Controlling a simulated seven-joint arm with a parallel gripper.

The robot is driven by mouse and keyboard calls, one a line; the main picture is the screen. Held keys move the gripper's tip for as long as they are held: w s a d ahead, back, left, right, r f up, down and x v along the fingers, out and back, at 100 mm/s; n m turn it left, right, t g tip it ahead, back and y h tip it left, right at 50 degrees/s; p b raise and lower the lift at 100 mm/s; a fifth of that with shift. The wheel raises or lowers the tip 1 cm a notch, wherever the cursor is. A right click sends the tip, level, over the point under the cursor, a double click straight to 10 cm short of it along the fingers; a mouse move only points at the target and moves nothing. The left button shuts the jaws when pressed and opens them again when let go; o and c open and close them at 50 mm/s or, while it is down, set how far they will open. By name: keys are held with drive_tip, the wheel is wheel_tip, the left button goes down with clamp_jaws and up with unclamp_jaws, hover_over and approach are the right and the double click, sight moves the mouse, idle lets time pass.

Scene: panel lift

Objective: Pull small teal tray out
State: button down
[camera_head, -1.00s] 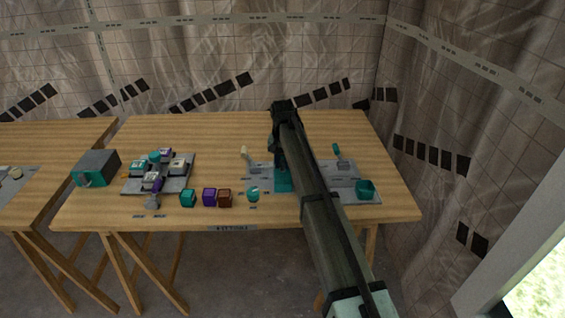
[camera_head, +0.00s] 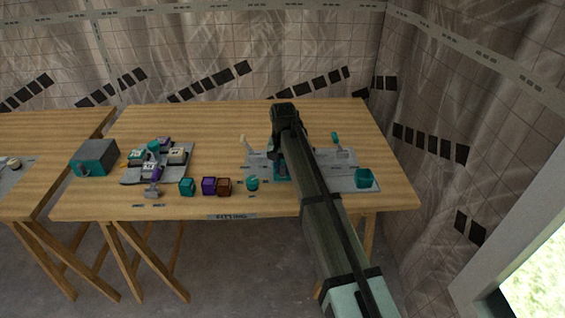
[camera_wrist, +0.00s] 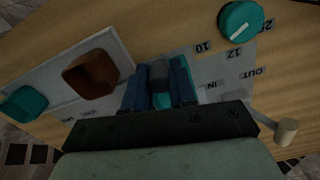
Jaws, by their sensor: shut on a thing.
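My gripper (camera_wrist: 161,82) is shut, its two blue fingers on either side of a small grey and teal piece. In the wrist view, the teal part of the small teal tray (camera_wrist: 162,101) shows between and below the fingers, beside the IN label. In the head view, a little of the tray's teal (camera_head: 282,173) shows below my gripper, on the grey panel (camera_head: 262,159). My arm and fingers hide most of the tray, so how far it stands out cannot be told.
Several blocks lie left.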

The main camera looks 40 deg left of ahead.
drive_tip(key=shift+s+d, duration=0.2)
drive_tip(key=shift+s, duration=0.05)
drive_tip(key=c, duration=1.3)
unclamp_jaws()
drive_tip(key=o, duration=0.4)
drive_tip(key=shift+w, duration=0.1)
wheel_tip(320, 180, up, 14)
drive_tip(key=shift+f, duration=0.1)
